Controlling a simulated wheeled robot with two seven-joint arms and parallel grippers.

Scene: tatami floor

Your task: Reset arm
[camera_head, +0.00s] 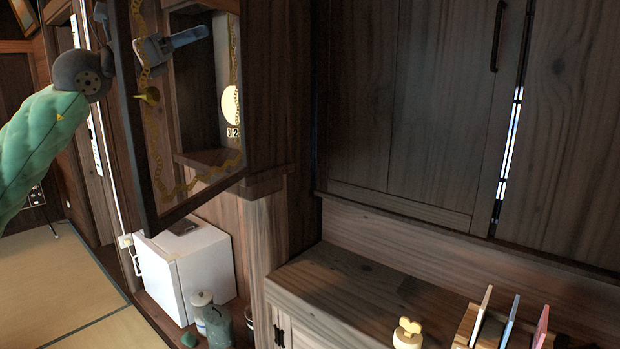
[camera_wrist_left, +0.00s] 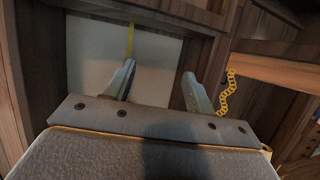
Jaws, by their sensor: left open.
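My left arm (camera_head: 45,135), in a green sleeve, comes in from the left. My left gripper (camera_head: 188,39) shows through the glass of an open, dark-framed door (camera_head: 142,150) on a wooden wall case. In the left wrist view the gripper's two fingers (camera_wrist_left: 158,72) stand apart with nothing between them. A pale panel and a yellow strip (camera_wrist_left: 130,38) lie beyond them. A yellow chain-like trim (camera_wrist_left: 228,92) is to the right of the right finger. Whether the gripper touches the door cannot be told. My right gripper is not in view.
The case holds a pale round dial (camera_head: 230,105). A yellow key-like piece (camera_head: 149,97) is on the door. Below are a small white cabinet (camera_head: 203,265) and jars (camera_head: 216,320). A wooden counter (camera_head: 345,290) carries a yellow-topped object (camera_head: 407,335) and a rack with upright slabs (camera_head: 510,320). Tatami lies at lower left.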

